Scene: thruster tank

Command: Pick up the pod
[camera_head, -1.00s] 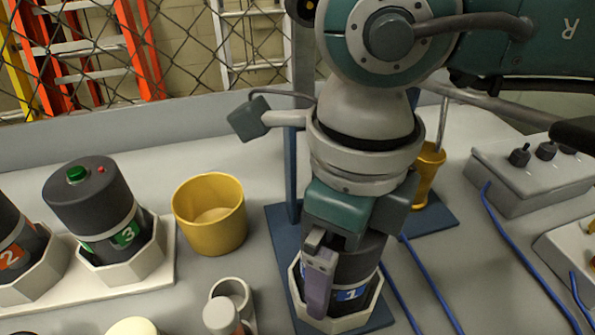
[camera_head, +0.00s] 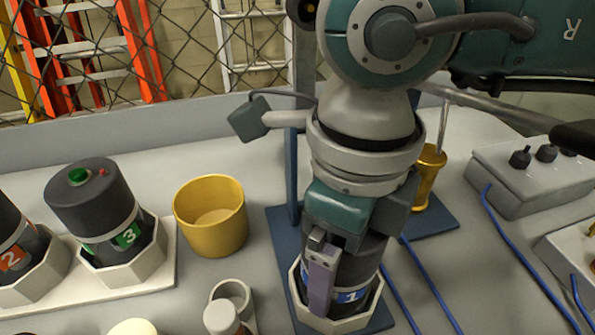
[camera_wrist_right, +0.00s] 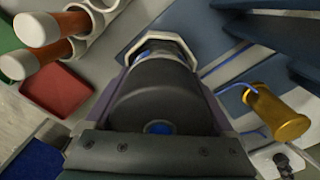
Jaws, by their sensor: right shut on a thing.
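The dark grey cylindrical pod marked 1 (camera_head: 352,296) stands upright in a white octagonal holder (camera_head: 340,325) on a blue base plate. My right gripper (camera_head: 343,278) comes down from above and is shut on the pod. Its near purple finger lies against the pod's side; the far finger is hidden in the head view. In the right wrist view the pod (camera_wrist_right: 155,98) lies between both fingers, with the holder's rim (camera_wrist_right: 152,37) around its lower end. My left gripper is not in view.
A yellow cup (camera_head: 212,230) stands to the left. Farther left, pod 3 (camera_head: 95,205) and an orange-labelled pod (camera_head: 14,250) sit in white holders. A gold cylinder (camera_head: 428,180) is behind right. A switch box (camera_head: 525,170) and blue cables are at right.

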